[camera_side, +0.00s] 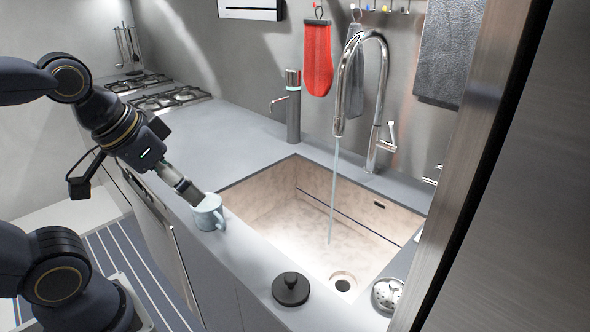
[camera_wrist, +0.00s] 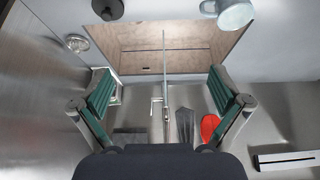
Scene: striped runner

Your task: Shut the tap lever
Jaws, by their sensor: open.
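The chrome tap (camera_side: 378,105) stands behind the sink with a tall curved spout. Its lever (camera_side: 391,137) sticks out on the right side of the tap body, clear of my gripper. A thin stream of water (camera_side: 334,190) runs from the spout into the sink. My gripper (camera_side: 190,192) is over the front counter near the mug, well away from the tap; contact with the mug cannot be told. In the wrist view my gripper (camera_wrist: 163,88) has its green-padded fingers wide apart, with the upside-down tap (camera_wrist: 166,98) in the distance between them.
A pale blue mug (camera_side: 209,213) stands on the counter by the sink (camera_side: 265,190). A black lid (camera_side: 290,289) and a strainer (camera_side: 387,294) are at the front. A red mitt (camera_side: 317,58) and towels (camera_side: 449,50) hang behind. A dispenser (camera_side: 293,108) stands left of the tap.

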